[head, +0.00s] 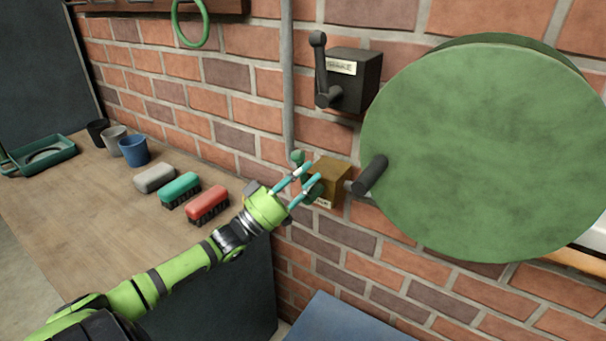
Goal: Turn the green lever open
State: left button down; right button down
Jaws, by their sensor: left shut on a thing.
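The green lever (298,158) is on the side of a brass-coloured box (332,178) fixed to the brick wall. Its dark green upper end shows above my fingers, and more dark green shows between and beside them. My left gripper (307,177) reaches in from the lower left with its teal fingers at the box. It is shut on the green lever, whose middle is partly hidden by the fingers. My right gripper is not in view.
A large green disc (480,150) with a black handle (370,175) stands close right of the box. A black box (352,80) with a dark lever is above. The wooden bench (90,215) holds brushes, cups and a green tray (42,155).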

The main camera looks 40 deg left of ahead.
pick_arm(q)
jog(key=c, duration=1)
grip_release()
jog(key=v, duration=1.2)
jog(key=shift+f, duration=0.1)
